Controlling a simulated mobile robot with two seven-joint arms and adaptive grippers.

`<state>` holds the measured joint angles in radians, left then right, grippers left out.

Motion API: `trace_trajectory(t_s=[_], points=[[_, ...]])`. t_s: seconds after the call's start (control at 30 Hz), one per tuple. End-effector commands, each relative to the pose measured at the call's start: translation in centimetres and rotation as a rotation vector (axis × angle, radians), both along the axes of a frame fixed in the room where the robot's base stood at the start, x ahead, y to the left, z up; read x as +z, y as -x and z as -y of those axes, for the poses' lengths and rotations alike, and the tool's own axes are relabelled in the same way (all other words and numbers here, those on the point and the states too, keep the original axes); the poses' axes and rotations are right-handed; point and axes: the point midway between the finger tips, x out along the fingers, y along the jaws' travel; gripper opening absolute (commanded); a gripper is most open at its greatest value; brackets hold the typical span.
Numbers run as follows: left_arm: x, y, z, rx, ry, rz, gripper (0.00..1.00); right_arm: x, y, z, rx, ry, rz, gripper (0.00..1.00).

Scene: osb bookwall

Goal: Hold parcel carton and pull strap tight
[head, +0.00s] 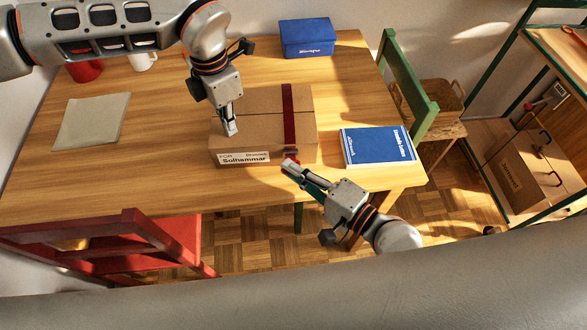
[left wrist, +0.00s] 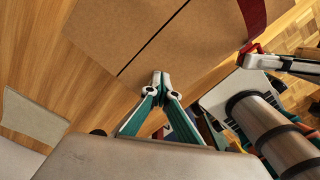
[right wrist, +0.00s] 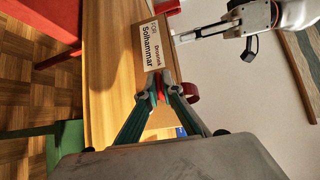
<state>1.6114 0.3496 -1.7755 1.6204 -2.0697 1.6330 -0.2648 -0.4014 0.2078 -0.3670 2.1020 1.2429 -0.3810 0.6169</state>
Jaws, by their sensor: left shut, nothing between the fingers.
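The brown parcel carton (head: 255,108) lies on the wooden table, its label facing the front. A dark red strap (head: 289,112) runs over its top, right of the middle, and down the front. My left gripper (head: 230,128) is shut and empty at the top of the carton, left of the strap, pointing down; I cannot tell whether it touches. The carton (left wrist: 150,40) fills the upper left wrist view. My right gripper (head: 290,164) is at the carton's front, its fingers shut on the red strap end, which shows between the fingertips in the right wrist view (right wrist: 160,86).
A blue book (head: 376,146) lies right of the carton and a blue box (head: 307,38) stands behind. A grey cloth or mat (head: 92,120) and mugs are on the left. A red chair (head: 150,245) stands in front, a green chair (head: 408,85) at the right.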

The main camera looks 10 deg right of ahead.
Motion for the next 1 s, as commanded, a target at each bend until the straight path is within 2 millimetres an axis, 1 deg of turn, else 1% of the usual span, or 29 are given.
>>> trace_trajectory(t_s=[0.03,0.13,0.3,0.4,0.5,0.73,0.77,0.8,1.0], points=[[-0.7,0.4,-0.2,0.000,-0.007,-0.011,0.00,-0.3,0.1,0.0,0.000,0.000,-0.006,0.00],[-0.7,0.3,-0.2,0.000,-0.007,-0.011,0.00,-0.5,1.0,0.0,0.001,0.003,-0.008,0.00],[-0.7,0.3,-0.2,0.001,-0.007,-0.011,0.00,-0.6,4.0,-0.2,0.003,0.003,-0.012,0.00],[-0.7,0.3,-0.2,0.001,-0.007,-0.011,0.00,-0.5,5.2,-0.3,0.002,0.002,-0.011,0.00],[-0.7,0.3,-0.2,0.001,-0.007,-0.011,0.00,-0.5,5.5,-0.3,0.001,0.001,-0.010,0.00],[-0.7,0.3,-0.2,0.001,-0.007,-0.011,0.00,-0.6,5.4,-0.3,0.000,0.001,-0.011,0.00],[-0.7,0.3,-0.2,0.001,-0.007,-0.011,0.00,-0.6,5.4,-0.3,0.000,0.001,-0.011,0.14],[-0.7,0.3,-0.3,0.001,-0.007,-0.011,0.00,-0.5,5.4,-0.3,0.000,0.001,-0.011,0.22],[-0.7,0.3,-0.2,0.001,-0.007,-0.011,0.00,-0.4,5.4,-0.4,0.000,0.001,-0.007,0.22]])
